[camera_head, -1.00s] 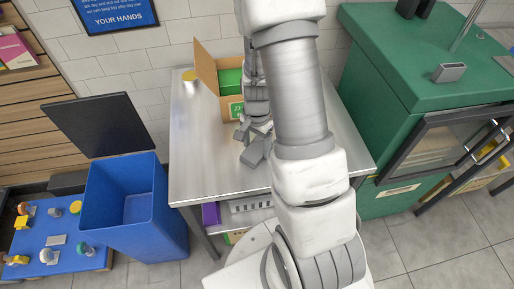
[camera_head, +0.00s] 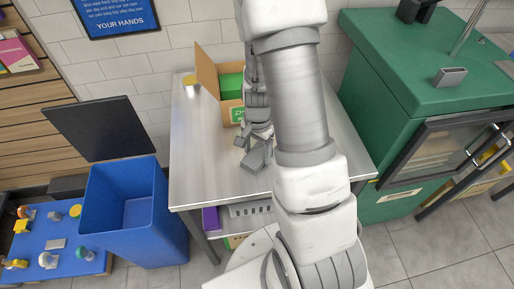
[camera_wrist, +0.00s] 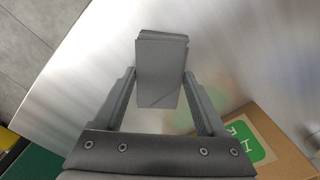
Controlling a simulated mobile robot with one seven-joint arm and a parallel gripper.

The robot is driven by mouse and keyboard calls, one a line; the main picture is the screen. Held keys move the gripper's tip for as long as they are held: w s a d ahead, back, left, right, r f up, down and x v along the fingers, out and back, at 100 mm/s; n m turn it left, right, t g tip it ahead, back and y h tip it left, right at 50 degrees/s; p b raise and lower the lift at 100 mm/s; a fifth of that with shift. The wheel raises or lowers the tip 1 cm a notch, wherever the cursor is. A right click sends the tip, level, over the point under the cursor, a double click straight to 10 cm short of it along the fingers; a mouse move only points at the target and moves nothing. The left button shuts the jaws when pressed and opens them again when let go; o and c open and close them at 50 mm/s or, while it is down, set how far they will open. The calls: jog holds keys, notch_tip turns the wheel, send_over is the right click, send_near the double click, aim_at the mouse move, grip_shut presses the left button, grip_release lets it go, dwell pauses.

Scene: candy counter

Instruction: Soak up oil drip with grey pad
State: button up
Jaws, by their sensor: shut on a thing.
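My gripper (camera_wrist: 160,82) is shut on a grey pad (camera_wrist: 161,58) in the wrist view. The pad is a folded, flat-sided block held between the two fingertips, over the bare steel table top. In the head view my gripper (camera_head: 250,148) and the pad (camera_head: 255,158) are over the steel table (camera_head: 210,178), in front of the open carton. I cannot tell whether the pad touches the table. I cannot make out an oil drip in either view; my arm and the pad hide part of the table.
An open carton (camera_head: 208,73) with green contents stands at the table's back, close to my gripper. A yellow-topped jar (camera_head: 190,80) is left of it. A blue bin (camera_head: 122,215) with a dark lid stands left. A green cabinet (camera_head: 415,75) is right. The table's left part is clear.

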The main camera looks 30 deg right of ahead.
jog(key=shift+s+a+f, duration=0.15)
jog(key=shift+s, duration=0.35)
jog(key=shift+w+d+r, duration=0.1)
jog(key=shift+w+d, duration=0.2)
jog(key=shift+w, duration=0.45)
jog(key=shift+w+d+r, duration=0.1)
jog(key=shift+w+d, duration=0.15)
jog(key=shift+w, duration=0.5)
jog(key=shift+s+a+f, duration=0.1)
jog(key=shift+s+a, duration=0.1)
jog(key=shift+s, duration=0.3)
jog(key=shift+s+a+f, duration=0.1)
jog(key=shift+s+a, duration=0.1)
jog(key=shift+s, duration=0.3)
jog(key=shift+s+a+r, duration=0.1)
jog(key=shift+s+a, duration=0.15)
jog(key=shift+s, duration=0.45)
jog(key=shift+r, duration=0.1)
notch_tip(320, 180, up, 3)
jog(key=shift+w+p, duration=0.1)
jog(key=shift+p, duration=1.05)
